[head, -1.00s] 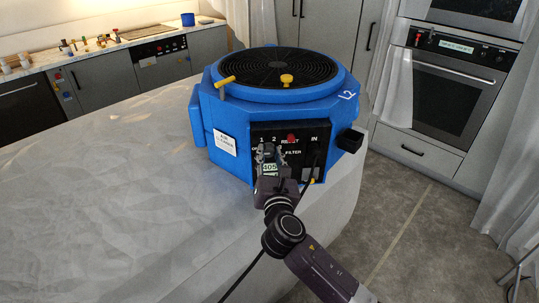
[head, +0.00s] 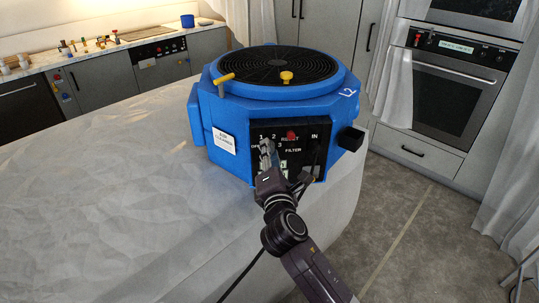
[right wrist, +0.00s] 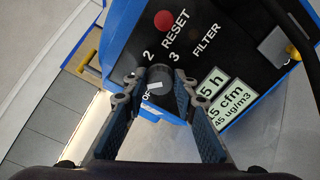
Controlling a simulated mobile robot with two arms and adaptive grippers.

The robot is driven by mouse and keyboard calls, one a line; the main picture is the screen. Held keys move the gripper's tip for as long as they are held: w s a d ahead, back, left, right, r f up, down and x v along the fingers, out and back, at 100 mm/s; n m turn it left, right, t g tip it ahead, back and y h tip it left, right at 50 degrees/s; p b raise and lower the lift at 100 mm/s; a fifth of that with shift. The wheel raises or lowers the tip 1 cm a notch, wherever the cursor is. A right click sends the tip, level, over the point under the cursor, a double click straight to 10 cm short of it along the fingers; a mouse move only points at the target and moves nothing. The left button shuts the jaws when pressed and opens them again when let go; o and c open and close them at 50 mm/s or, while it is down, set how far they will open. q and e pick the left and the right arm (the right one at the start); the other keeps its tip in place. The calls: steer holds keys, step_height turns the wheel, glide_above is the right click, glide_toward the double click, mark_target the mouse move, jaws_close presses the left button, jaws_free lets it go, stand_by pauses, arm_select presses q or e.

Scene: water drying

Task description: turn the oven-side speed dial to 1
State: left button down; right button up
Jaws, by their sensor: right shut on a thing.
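The speed dial (right wrist: 155,78) is a dark round knob with a white mark, on the black control panel (right wrist: 240,45) of a blue air-cleaning machine (head: 230,115). My right gripper (right wrist: 160,82) is shut on the dial, one finger on each side, in the right wrist view. The labels 2 and 3 show beyond the dial, and part of OFF shows beside it. The 1 is hidden there by a finger but shows in the head view. In the head view my right gripper (head: 267,147) covers the dial. My left gripper is out of view.
The machine stands on a cloth-covered table (head: 110,190). A red reset button (right wrist: 164,20) and display stickers lie close to my fingers. A dark cable runs by my right wrist. An oven (head: 455,90) stands at the back right.

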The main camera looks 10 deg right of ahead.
steer(key=shift+d+m+b, duration=0.1)
steer(key=shift+m+b, duration=0.2)
steer(key=shift+m, duration=1.3)
steer(key=o, duration=1.2)
steer(key=shift+c, duration=0.2)
steer(key=shift+s, duration=0.1)
steer(key=s+a, duration=0.1)
steer(key=s, duration=1)
steer(key=shift+s+a, duration=0.2)
steer(key=shift+s, duration=0.2)
